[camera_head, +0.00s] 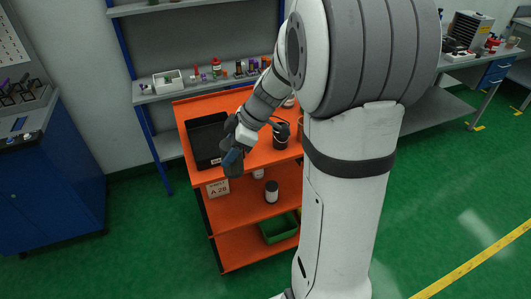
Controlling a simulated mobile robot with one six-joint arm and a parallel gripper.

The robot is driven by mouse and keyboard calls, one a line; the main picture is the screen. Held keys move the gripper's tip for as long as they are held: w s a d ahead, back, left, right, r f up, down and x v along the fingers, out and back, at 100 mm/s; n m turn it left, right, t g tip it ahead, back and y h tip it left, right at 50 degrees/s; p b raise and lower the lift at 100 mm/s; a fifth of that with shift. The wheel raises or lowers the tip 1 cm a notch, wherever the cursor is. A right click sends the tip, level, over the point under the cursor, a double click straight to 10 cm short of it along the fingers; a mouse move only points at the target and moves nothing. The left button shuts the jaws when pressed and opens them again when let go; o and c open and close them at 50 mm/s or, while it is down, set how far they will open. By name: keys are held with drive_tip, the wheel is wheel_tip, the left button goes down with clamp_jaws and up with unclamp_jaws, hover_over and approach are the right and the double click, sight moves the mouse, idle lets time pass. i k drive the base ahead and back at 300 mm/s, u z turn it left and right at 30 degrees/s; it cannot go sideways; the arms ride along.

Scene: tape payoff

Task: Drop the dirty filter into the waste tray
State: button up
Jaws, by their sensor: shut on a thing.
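The black tray (197,143), which I take as the waste tray, lies on the left of the orange cart's top shelf. My gripper (233,158) is at the front right edge of this tray, seen from above and behind. It is shut on a dark thing, taken as the dirty filter, which barely stands out from the dark grey jaws. A bluish patch shows there. I cannot tell the filter's full outline or its height above the tray. The part of the tray that shows looks empty.
Behind is a grey shelf (150,98) with bottles. A blue cabinet (50,190) stands left.

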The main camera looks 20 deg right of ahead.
sight(217, 141)
drive_tip(key=i, duration=0.85)
